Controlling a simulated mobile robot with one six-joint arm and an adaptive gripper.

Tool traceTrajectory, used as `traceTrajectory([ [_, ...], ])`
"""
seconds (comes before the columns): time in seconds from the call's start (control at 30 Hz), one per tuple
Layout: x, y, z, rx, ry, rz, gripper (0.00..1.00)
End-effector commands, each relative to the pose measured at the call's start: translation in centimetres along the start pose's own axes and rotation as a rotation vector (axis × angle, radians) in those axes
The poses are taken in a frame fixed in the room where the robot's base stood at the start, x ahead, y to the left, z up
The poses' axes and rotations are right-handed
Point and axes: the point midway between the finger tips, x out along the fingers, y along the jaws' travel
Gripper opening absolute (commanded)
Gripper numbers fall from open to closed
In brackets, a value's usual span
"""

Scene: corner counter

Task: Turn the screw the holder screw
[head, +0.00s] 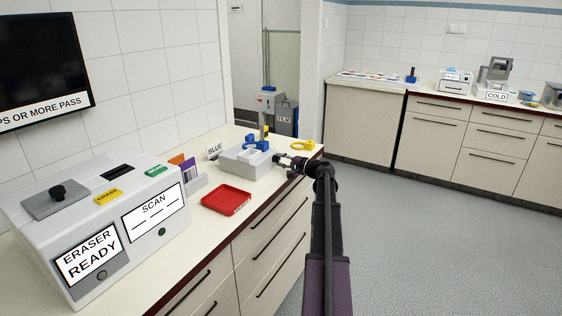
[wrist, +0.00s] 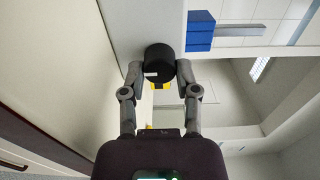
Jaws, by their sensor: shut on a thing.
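The holder is a light grey block (head: 240,160) with a blue part (head: 258,145) and an upright post on it, standing on the counter. The holder screw has a round black knob (wrist: 160,60) with a small white mark near its lower left, seen in the wrist view. My gripper (head: 284,161) reaches the holder's right side from the front right. In the wrist view its two fingers (wrist: 160,72) are shut on the knob from both sides. A blue block (wrist: 200,30) and grey post show just right of the knob. The knob is too small to make out clearly in the head view.
A yellow ring (head: 303,146) lies behind my gripper near the counter edge. A red tray (head: 226,200) lies in front of the holder. A BLUE sign (head: 214,150), a card rack (head: 195,182) and the white eraser machine (head: 110,225) stand left.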

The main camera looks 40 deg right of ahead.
Motion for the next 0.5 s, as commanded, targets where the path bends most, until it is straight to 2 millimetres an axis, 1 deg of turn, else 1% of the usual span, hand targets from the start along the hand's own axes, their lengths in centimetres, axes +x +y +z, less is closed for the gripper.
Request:
traceTrajectory([
  [0.37,0.14,-0.08,-0.08,0.007,0.001,-0.003,0.0],
  [0.4,0.14,-0.08,-0.08,0.007,0.0,-0.003,0.49],
  [0.5,0.11,-0.07,-0.07,0.007,0.0,-0.003,0.75],
])
